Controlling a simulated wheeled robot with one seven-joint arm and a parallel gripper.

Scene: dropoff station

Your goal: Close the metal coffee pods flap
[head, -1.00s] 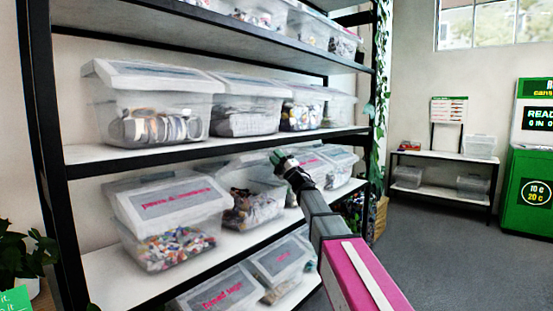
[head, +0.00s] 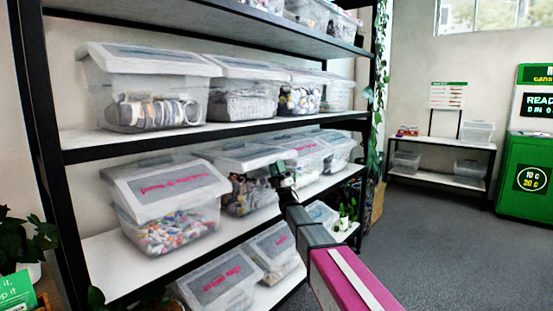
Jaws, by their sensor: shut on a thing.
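My gripper (head: 278,170) is at the middle shelf, in front of the right side of a clear bin (head: 240,198) with dark and brownish contents. It looks shut on the front edge of this bin's flap (head: 240,154), though the small dark fingers make the hold hard to see. The flap looks raised at the front, with contents showing below it. I cannot read a label on it, so I cannot confirm that this is the metal coffee pods bin. My gripper hides the bin's right front.
A bin with a pink-lettered lid (head: 168,188) stands to the left, and another pink-labelled bin (head: 303,150) to the right. Below are a bin with a pink label (head: 218,278) and one beside it (head: 272,245). A black shelf post (head: 38,130) stands at left. The floor at right is clear.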

